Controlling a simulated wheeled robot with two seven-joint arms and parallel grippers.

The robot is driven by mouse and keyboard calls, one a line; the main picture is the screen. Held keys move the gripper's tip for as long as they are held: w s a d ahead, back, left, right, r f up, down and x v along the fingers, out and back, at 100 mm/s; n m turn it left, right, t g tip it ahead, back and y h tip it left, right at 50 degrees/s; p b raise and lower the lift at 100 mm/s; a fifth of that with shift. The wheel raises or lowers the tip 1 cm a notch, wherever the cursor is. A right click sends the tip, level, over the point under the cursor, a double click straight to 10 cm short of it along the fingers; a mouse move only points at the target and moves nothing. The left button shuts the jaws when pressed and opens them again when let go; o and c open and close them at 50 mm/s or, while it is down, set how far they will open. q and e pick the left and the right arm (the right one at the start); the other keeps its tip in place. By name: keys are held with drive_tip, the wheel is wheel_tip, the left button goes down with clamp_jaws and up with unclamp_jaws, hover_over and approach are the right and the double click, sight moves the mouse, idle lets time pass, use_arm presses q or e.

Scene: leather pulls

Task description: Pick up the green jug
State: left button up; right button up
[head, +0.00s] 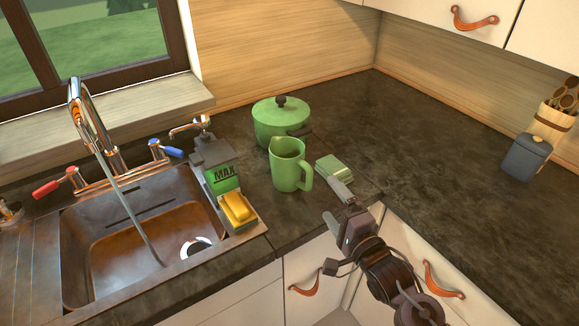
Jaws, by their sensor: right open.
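The green jug (289,166) stands upright on the dark countertop, in front of a green lidded pot. Its handle points to the right, toward my right gripper. My right gripper (336,204) is open and empty, at the counter's front edge, to the right of the jug and a little nearer to me. It looks apart from the jug. My left gripper is not in view.
A green pot (276,121) stands close behind the jug. A small green block (333,168) lies right of it, just beyond my gripper. The sink (140,240), a soap dispenser (214,165) and a yellow sponge (237,207) are left. Counter on the right is mostly clear.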

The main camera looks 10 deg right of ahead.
sight(312, 180)
drive_tip(key=x, duration=0.5)
drive_tip(key=shift+p, duration=0.4)
drive_tip(key=x, duration=0.1)
drive_tip(key=p+x, duration=0.1)
drive_tip(key=x, duration=0.2)
drive_tip(key=shift+w+a+f+p, duration=0.15)
drive_tip(key=shift+w+a+p, duration=0.15)
drive_tip(key=shift+a, duration=0.1)
drive_tip(key=shift+w+f, duration=0.1)
drive_tip(key=shift+w, duration=0.15)
drive_tip(key=shift+s, duration=0.1)
drive_tip(key=shift+c, duration=0.2)
drive_tip(key=c, duration=1.4)
